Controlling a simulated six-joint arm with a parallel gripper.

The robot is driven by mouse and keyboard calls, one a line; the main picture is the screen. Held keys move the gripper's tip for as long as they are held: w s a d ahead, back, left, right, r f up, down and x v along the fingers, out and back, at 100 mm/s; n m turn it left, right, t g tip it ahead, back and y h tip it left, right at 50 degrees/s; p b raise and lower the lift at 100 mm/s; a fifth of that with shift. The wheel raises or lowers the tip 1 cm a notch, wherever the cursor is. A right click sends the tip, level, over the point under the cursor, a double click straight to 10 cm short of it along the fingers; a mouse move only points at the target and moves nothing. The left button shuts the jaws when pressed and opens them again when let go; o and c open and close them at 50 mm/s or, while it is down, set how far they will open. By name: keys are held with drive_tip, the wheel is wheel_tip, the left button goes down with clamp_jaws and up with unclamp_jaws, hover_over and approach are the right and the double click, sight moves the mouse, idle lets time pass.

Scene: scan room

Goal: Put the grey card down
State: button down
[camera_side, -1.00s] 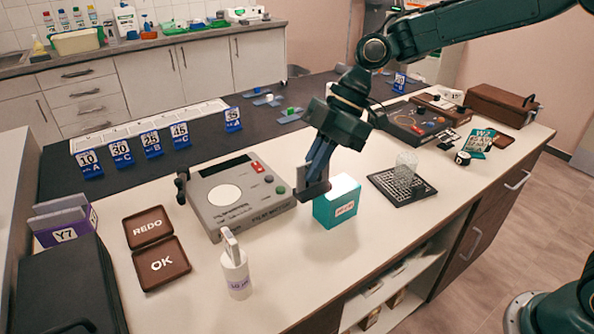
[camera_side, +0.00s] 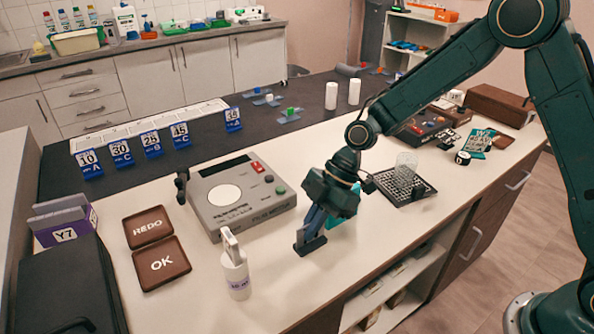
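My gripper (camera_side: 309,245) points down close above or at the pale bench top, in front of the teal box. Its dark fingers are seen from the side, so I cannot tell whether they are open or shut. No separate grey card can be made out at the fingers. Greyish cards (camera_side: 58,219) stand in a purple holder (camera_side: 67,233) marked Y7 at the left. The teal box (camera_side: 335,221) is mostly hidden behind my gripper.
A grey device (camera_side: 241,197) with a white disc stands left of my gripper. A white bottle (camera_side: 236,275) stands in front. Brown REDO (camera_side: 148,227) and OK (camera_side: 162,264) pads lie left. A black grid rack (camera_side: 408,190) is right. Bench room before my gripper is clear.

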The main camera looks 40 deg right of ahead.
sight(310, 243)
drive_tip(key=shift+f, duration=0.4)
drive_tip(key=shift+f, duration=0.1)
drive_tip(key=shift+f, duration=2.05)
drive_tip(key=shift+f, duration=0.1)
drive_tip(key=c, duration=1.6)
unclamp_jaws()
drive_tip(key=shift+c, duration=0.2)
drive_tip(key=v, duration=1.2)
